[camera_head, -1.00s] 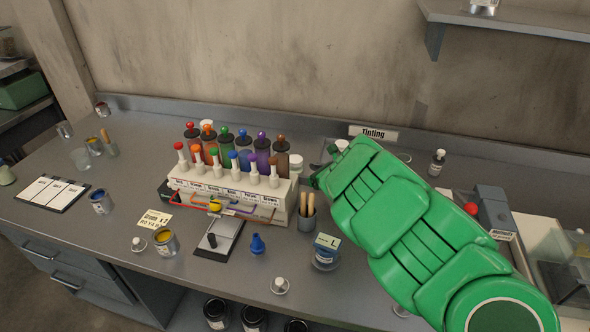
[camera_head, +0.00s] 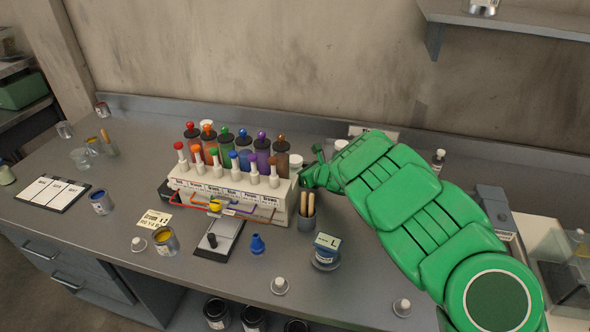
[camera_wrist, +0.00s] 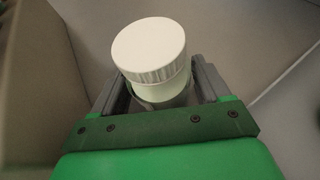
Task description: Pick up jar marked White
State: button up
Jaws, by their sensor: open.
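A jar with a ribbed white lid (camera_wrist: 150,50) stands between the two fingers of my gripper (camera_wrist: 160,82) in the wrist view. My gripper is open, with one finger on each side of the jar; I cannot tell whether either touches it. No label shows on the jar, so I cannot read its colour name. In the head view my gripper (camera_head: 308,174) is low behind the right end of the tinting rack, beside a white lid (camera_head: 296,161). A second white lid (camera_head: 341,145) shows farther right, behind my arm.
The tinting rack (camera_head: 225,192), with several coloured bottles, stands just left of my gripper. A cup of wooden sticks (camera_head: 307,221) is in front of it, and a jar labelled L (camera_head: 326,258) nearer the front edge.

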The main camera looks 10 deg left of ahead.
aim_at(295, 159)
jog(key=shift+w+a, duration=0.1)
jog(key=c, duration=0.8)
jog(key=shift+r, duration=0.1)
jog(key=shift+r, duration=4.95)
